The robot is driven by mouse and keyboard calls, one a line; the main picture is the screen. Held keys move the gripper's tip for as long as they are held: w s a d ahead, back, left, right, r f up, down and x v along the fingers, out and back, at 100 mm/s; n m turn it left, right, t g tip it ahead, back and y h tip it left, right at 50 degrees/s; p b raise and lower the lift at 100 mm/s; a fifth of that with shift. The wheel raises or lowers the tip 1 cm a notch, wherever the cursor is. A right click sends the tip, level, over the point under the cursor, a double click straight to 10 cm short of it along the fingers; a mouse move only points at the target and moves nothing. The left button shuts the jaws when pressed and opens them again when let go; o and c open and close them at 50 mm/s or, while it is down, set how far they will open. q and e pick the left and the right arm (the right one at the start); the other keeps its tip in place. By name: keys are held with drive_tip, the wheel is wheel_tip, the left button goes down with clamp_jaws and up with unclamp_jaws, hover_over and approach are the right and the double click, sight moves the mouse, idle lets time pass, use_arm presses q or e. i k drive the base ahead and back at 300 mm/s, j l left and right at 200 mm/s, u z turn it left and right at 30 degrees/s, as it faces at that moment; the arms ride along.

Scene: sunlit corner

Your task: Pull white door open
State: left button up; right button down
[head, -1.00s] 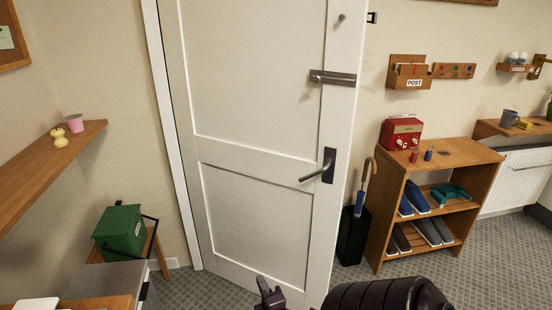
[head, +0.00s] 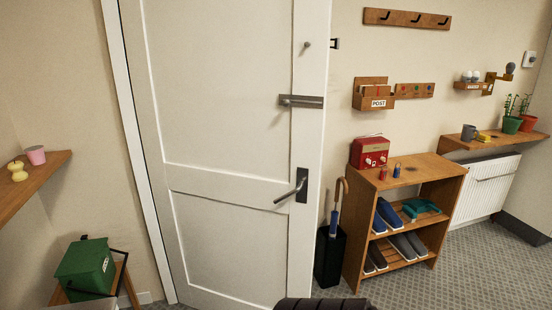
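The white door (head: 225,120) fills the middle of the head view, with its frame showing along its left side. Its free right edge stands in front of the wall, with no frame visible there, so it appears ajar. A dark lever handle (head: 290,194) on a black plate sits near that edge. A metal bolt (head: 301,101) is fixed higher up, and a small round knob (head: 307,44) is above it. Nothing touches the handle. Neither of my grippers is in view; only a dark ribbed part of my arm shows at the bottom edge.
Right of the door stand a black umbrella holder (head: 329,257) and a wooden shoe rack (head: 450,195) with a red box (head: 370,152) on top. A green box (head: 84,266) and a wooden shelf (head: 38,183) are at left. Carpet (head: 480,268) is clear at lower right.

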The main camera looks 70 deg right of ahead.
sight(209, 78)
drive_tip(key=k+l+u, duration=0.2)
drive_tip(key=l, duration=0.15)
drive_tip(key=l+u, duration=0.15)
drive_tip(key=l, duration=0.25)
drive_tip(key=k+l+u, duration=0.2)
drive_tip(key=l, duration=0.15)
drive_tip(key=k+l+u, duration=0.2)
drive_tip(key=i+l, duration=0.1)
drive_tip(key=l, duration=0.05)
